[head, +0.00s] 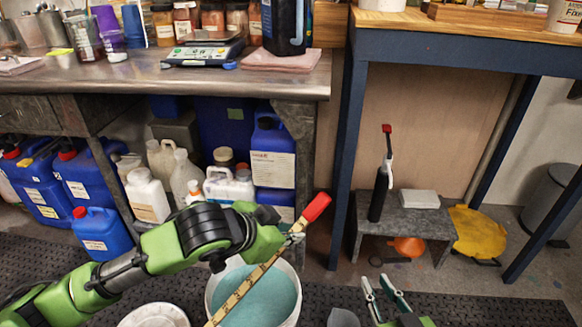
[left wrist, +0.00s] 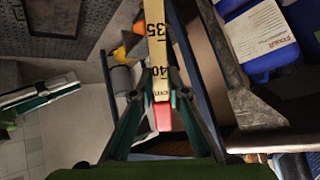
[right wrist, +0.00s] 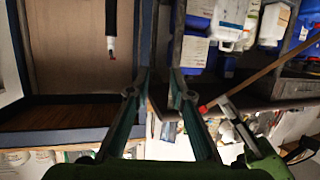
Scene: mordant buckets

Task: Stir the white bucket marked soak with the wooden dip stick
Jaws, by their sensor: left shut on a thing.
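The wooden dip stick (head: 250,283) is a long marked ruler with a red end. My left gripper (head: 293,238) is shut on it just below the red end; the left wrist view shows the stick (left wrist: 158,50) between the fingers (left wrist: 160,88). The stick slants down to the left, over a white bucket (head: 209,293) of teal liquid. Its lower end is cut off at the picture's bottom edge, so I cannot tell whether it is in the liquid. No soak marking shows. My right gripper (head: 384,292) is open and empty, right of the bucket; its fingers (right wrist: 160,80) stand apart.
A pale round vessel (head: 155,316) stands left of the bucket. Blue canisters (head: 100,232) and white jugs stand under the metal bench (head: 270,84). A blue-framed table (head: 440,42) stands right, with a low grey stool (head: 412,225) beneath. Dark matting covers the floor.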

